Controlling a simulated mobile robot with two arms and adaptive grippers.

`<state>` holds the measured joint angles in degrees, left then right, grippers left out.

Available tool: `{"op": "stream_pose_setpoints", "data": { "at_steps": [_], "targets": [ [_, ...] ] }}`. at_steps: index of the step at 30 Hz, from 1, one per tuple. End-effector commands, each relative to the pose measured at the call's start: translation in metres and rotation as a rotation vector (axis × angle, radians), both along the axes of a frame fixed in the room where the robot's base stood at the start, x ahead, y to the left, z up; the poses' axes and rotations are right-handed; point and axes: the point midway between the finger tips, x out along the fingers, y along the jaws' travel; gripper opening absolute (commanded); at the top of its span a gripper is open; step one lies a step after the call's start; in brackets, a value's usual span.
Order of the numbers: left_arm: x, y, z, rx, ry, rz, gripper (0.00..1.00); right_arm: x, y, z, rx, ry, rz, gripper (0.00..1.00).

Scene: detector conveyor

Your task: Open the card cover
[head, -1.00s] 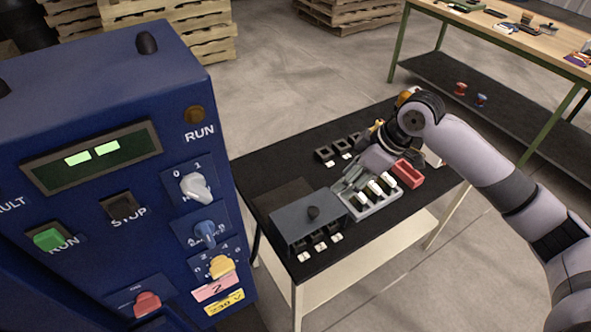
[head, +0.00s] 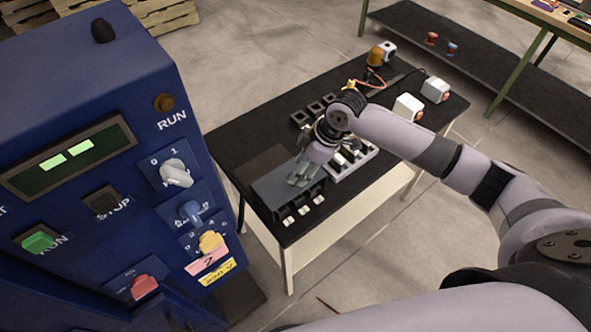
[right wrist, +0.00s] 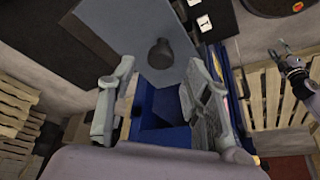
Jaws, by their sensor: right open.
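The card cover (head: 275,192) is a dark grey box lid on the black table, and it looks shut. Its round dark knob (right wrist: 160,53) shows in the right wrist view, standing on the flat grey top. My right gripper (head: 301,178) is over the cover in the head view and hides the knob there. In the right wrist view my right gripper (right wrist: 160,88) is open, its two fingers apart on either side of the knob's line, with nothing between them. My left gripper (right wrist: 295,52) shows small at the right of the right wrist view, fingers spread and empty.
The blue control cabinet (head: 110,130) stands close at the left of the table (head: 237,143). A grey tray (head: 362,163) with white-ended pieces lies beside the cover, partly behind my arm. White boxes (head: 408,106) and an orange lamp (head: 375,56) stand farther back.

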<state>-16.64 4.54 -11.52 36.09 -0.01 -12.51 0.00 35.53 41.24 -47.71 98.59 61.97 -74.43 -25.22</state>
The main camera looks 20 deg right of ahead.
Motion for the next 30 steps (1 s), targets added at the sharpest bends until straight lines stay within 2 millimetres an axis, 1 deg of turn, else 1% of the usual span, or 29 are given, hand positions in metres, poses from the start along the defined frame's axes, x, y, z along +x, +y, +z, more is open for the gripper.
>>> {"op": "stream_pose_setpoints", "data": {
  "at_steps": [3,7,12,18,30],
  "targets": [
    [-0.001,0.000,0.004,0.000,0.002,0.000,0.40,0.003,0.007,-0.016,0.000,0.002,0.000,0.45],
    [-0.008,0.001,0.005,0.002,0.012,0.000,0.40,0.005,0.011,-0.027,-0.001,0.001,0.000,0.45],
    [-0.015,0.001,0.005,0.003,0.023,0.000,0.40,0.005,0.012,-0.032,-0.002,-0.001,0.001,0.45],
    [-0.016,0.001,0.005,0.003,0.025,0.001,0.40,0.005,0.012,-0.032,-0.001,-0.001,0.001,0.44],
    [-0.015,0.002,0.005,0.003,0.024,0.001,0.40,0.005,0.012,-0.032,-0.001,0.000,0.001,0.18]
  ]
}}
